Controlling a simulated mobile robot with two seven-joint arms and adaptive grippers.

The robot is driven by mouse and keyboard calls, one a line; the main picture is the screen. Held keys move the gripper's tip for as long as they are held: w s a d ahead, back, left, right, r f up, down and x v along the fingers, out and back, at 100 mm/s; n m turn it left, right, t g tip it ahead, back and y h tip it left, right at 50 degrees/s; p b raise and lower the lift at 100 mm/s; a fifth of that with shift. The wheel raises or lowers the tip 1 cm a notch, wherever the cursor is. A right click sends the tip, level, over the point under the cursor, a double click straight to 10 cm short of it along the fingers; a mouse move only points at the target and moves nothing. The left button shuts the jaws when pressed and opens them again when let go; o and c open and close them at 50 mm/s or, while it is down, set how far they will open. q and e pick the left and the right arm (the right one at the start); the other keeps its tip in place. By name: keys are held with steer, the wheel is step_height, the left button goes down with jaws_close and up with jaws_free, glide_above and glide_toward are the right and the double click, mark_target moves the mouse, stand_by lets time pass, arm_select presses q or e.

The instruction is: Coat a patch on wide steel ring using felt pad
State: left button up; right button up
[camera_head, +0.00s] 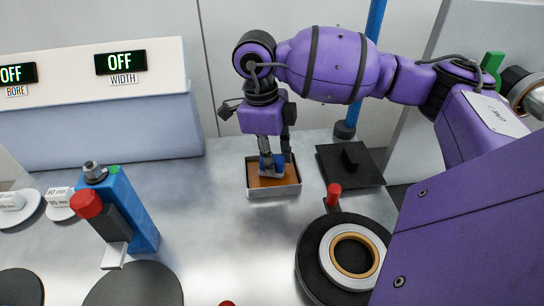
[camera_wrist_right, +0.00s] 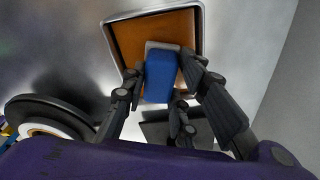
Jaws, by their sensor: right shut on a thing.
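My right gripper (camera_head: 272,158) points down over a shallow metal tray (camera_head: 273,192) with an orange-brown layer inside. It is shut on the felt pad (camera_head: 266,169), a blue block with a grey part. In the right wrist view, the pad (camera_wrist_right: 160,78) sits between the fingers (camera_wrist_right: 158,88) over the tray (camera_wrist_right: 110,42). I cannot tell whether the pad touches the orange-brown layer. A wide steel ring (camera_head: 327,259) with a tan inner ring lies on a round black stand at the lower right. My left gripper is not in view.
A red-capped post (camera_head: 334,194) stands between the tray and the ring. A black square plate (camera_head: 349,165) lies right of the tray. A blue device with a red knob (camera_head: 132,211) stands at left. Two OFF displays (camera_head: 121,63) are behind. The table's middle is clear.

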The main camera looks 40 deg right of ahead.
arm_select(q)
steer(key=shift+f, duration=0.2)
arm_select(e)
steer(key=shift+f, duration=0.45)
stand_by(0.8)
steer(key=shift+r, duration=0.1)
